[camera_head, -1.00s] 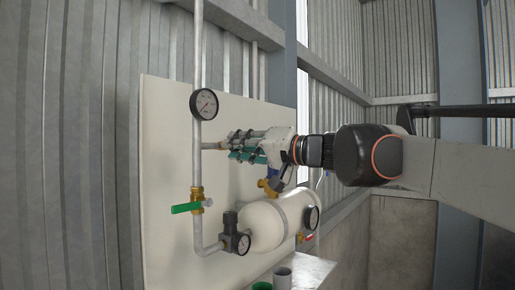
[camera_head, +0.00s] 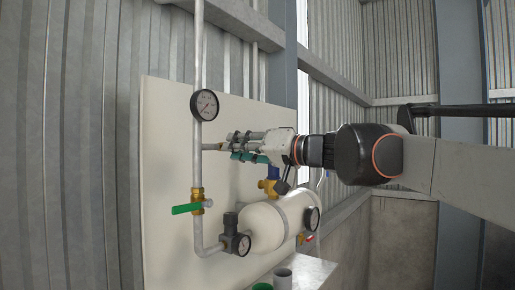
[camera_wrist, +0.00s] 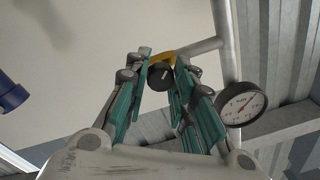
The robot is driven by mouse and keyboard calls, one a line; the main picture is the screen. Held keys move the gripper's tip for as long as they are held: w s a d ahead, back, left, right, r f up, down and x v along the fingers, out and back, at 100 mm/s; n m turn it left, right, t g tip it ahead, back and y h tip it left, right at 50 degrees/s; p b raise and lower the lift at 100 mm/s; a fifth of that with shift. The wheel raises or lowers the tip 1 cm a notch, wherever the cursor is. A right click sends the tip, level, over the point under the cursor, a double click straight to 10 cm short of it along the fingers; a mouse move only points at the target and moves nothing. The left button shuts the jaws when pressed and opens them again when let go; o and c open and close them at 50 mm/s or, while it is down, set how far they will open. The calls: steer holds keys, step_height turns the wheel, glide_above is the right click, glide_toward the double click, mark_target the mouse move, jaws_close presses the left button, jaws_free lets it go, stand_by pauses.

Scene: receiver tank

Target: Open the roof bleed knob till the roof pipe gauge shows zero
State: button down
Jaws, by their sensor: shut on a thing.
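My gripper (camera_head: 226,145) is at the short side branch of the vertical roof pipe (camera_head: 198,160), in front of the cream panel. In the wrist view its teal-padded fingers (camera_wrist: 161,78) are shut on the small black bleed knob (camera_wrist: 160,75), which has a pale mark on its face and a yellow body behind it. The fingers hide the knob in the head view. The roof pipe gauge (camera_head: 204,104), round with a white face and black rim, sits on the pipe above the gripper. It also shows in the wrist view (camera_wrist: 241,104); its exact reading is too small to tell.
A grey cup (camera_head: 283,279) stands on a ledge at the bottom.

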steer(key=c, duration=1.3)
jaws_free()
steer(key=shift+c, duration=0.2)
steer(key=v, duration=1.2)
steer(key=shift+w, duration=0.15)
